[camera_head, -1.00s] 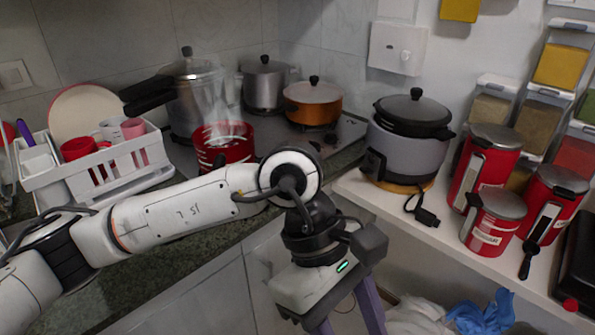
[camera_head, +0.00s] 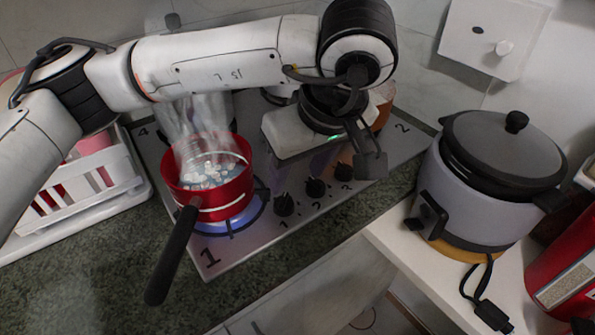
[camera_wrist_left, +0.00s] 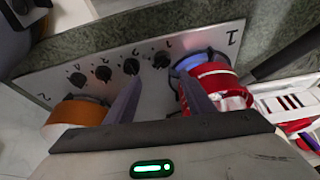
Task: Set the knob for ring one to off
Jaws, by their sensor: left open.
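The knob for ring one (camera_head: 284,204) is the dark round knob nearest the large 1 on the hob; it also shows in the left wrist view (camera_wrist_left: 162,60). Ring one (camera_head: 240,222) glows blue beneath a red pot (camera_head: 215,206) with white contents and rising steam. My left gripper (camera_head: 303,175) is open above the knob row, its fingers pointing down. In the left wrist view the ring-one knob appears between the fingertips (camera_wrist_left: 158,76), slightly beyond them. I see no contact. My right gripper is out of view.
Other knobs (camera_head: 315,187) sit close beside it in a row. A white dish rack (camera_head: 90,200) stands left. A grey cooker (camera_head: 480,190) stands on the right shelf.

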